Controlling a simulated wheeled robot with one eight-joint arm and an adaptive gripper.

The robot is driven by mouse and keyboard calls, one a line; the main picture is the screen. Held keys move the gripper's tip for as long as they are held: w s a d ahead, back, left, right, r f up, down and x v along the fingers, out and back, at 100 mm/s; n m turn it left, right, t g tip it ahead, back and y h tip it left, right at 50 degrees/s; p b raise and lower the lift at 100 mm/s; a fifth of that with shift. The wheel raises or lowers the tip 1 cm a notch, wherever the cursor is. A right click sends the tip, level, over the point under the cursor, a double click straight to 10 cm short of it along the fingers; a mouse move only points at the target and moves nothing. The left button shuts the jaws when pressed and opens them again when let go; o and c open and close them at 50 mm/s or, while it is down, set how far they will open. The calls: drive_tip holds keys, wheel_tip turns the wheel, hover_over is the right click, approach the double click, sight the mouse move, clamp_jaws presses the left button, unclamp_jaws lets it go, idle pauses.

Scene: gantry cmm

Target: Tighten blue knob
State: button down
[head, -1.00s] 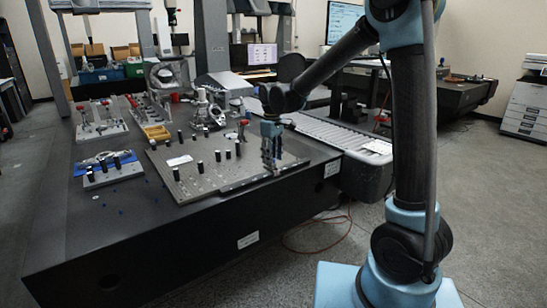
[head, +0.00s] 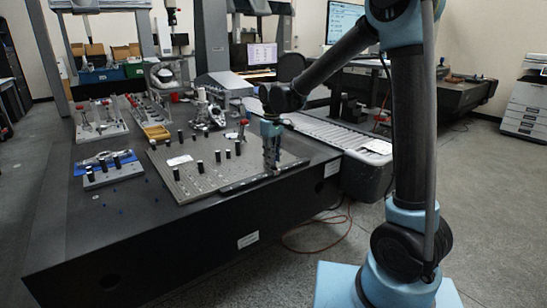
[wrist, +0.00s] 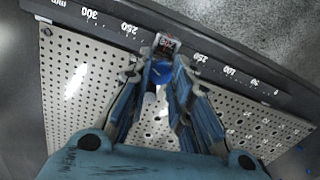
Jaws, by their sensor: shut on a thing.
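The blue knob (wrist: 160,71) shows in the wrist view between my fingertips, by the scale edge of the perforated plate. My gripper (wrist: 158,76) is shut on it, with one finger on each side. In the head view my gripper (head: 271,168) points down at the front right edge of the plate (head: 205,183). The knob is hidden by my fingers there. A small block with a dark marked face (wrist: 167,43) sits on the scale just beyond the knob.
The scale bar (wrist: 215,62) runs along the plate edge. Several black posts (head: 201,167) stand on the plate left of my gripper. The dark table's front left is mostly clear.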

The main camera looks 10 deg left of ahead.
drive_tip(key=c, duration=1.4)
unclamp_jaws()
drive_tip(key=shift+r, duration=0.15)
wheel_tip(320, 180, up, 12)
drive_tip(key=shift+f, duration=0.15)
